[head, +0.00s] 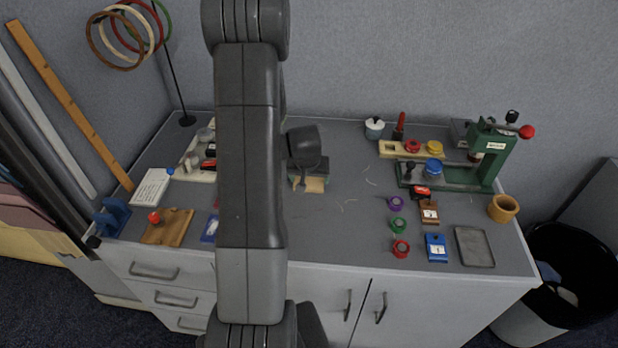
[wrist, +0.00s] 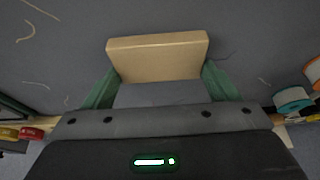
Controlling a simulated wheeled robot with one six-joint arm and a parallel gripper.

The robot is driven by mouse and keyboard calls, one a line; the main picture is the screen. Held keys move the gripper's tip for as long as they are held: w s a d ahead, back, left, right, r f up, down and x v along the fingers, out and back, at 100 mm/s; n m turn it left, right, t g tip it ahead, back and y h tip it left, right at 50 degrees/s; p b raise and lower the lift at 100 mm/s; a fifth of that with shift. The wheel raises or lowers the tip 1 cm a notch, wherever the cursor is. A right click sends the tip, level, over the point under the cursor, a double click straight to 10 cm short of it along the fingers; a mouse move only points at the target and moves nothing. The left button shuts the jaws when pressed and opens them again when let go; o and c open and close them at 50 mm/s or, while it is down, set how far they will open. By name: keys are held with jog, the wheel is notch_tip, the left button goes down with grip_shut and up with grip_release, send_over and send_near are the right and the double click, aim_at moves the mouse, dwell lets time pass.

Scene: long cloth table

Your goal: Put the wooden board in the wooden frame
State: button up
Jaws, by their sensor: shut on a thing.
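The wooden board (wrist: 158,57) is a pale, flat rectangular block. In the wrist view it sits between the two green fingers of my gripper (wrist: 159,80), with its far edge past their tips. In the head view my gripper (head: 308,178) is over the middle of the table, and part of the board (head: 316,185) shows below it. I cannot tell whether the board touches the table. I cannot make out a wooden frame for certain in either view; my arm hides a strip of the table at centre-left.
A green press (head: 490,155) stands at the back right, with a wooden cup (head: 503,208) near the right edge. Small spools (head: 398,225) and a grey tray (head: 474,247) lie at right. A brown clipboard-like board (head: 172,230) lies at left. Grey table right of my gripper is mostly clear.

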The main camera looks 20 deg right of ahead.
jog(key=shift+f, duration=0.2)
jog(key=shift+f, duration=0.15)
jog(key=o, duration=0.9)
